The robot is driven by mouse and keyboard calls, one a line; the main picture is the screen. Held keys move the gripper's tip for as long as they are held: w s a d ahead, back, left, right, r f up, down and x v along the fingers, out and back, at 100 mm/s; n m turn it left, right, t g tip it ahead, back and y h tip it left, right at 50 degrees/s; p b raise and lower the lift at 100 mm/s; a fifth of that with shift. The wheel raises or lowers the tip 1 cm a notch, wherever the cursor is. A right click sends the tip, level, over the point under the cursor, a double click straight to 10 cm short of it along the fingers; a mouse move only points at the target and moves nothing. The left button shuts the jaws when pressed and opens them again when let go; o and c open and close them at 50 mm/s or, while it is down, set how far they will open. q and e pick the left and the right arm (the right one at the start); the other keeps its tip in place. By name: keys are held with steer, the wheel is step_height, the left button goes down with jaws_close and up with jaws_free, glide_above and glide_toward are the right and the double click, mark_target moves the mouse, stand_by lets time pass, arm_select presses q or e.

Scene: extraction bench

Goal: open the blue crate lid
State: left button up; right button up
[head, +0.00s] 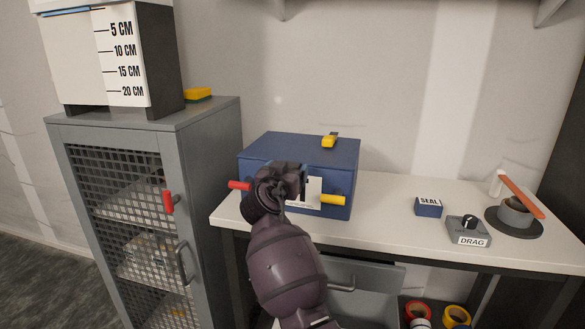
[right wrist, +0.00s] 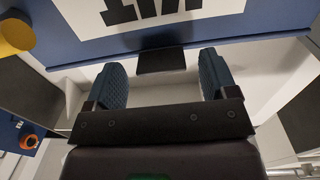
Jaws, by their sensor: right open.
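The blue crate (head: 290,147) stands on the white bench with its lid down. A red bar (head: 239,185) sticks out at its left and a yellow bar (head: 332,199) at its right. My right gripper (head: 291,172) is in front of the crate's front face and hides part of the white label. In the right wrist view the open fingers (right wrist: 165,80) point at the blue front (right wrist: 120,42). A dark tab (right wrist: 161,60) on it lies between and just beyond the fingertips, apparently not gripped. My left gripper is not in view.
A yellow-and-black item (head: 330,141) lies on the crate lid. The bench (head: 385,213) is clear right of the crate up to the SEAL block (head: 428,207) and DRAG knob box (head: 468,231). A grey mesh cabinet (head: 200,180) stands at left. An open drawer (head: 365,285) is below.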

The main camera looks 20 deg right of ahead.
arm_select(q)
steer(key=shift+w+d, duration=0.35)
arm_select(e)
steer(key=shift+w+d, duration=0.2)
steer(key=shift+w, duration=0.1)
